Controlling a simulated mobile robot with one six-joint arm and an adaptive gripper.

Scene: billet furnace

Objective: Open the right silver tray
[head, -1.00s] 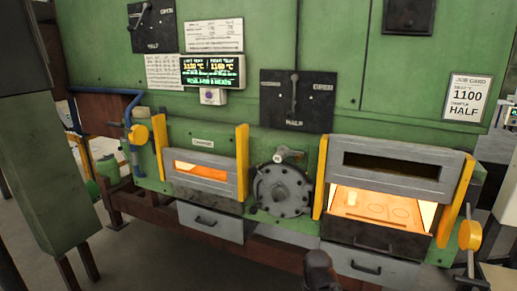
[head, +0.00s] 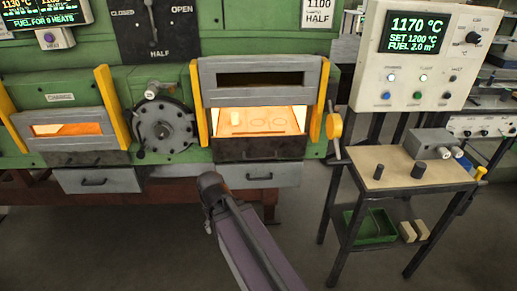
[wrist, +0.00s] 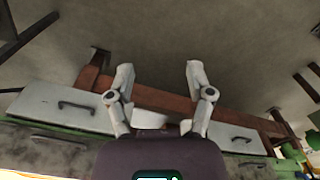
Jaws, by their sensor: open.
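The right silver tray (head: 250,174) is a grey drawer front with a dark bar handle (head: 260,178). It sits shut under the right furnace opening in the head view, partly behind my arm. The left silver tray (head: 97,180) is also shut. In the wrist view, which looks inverted, a larger grey tray front with a handle (wrist: 60,107) is at left and a smaller one (wrist: 236,139) at right; I cannot surely tell which is which. My gripper (wrist: 159,70) is open and empty, with its fingers apart from both handles. Its fingers are hidden in the head view.
The right furnace opening (head: 240,121) glows, with a pale piece inside. A side table (head: 392,166) with dark cylinders and a green bin (head: 372,226) stands at right, below a control panel (head: 418,57). The floor before the furnace is clear.

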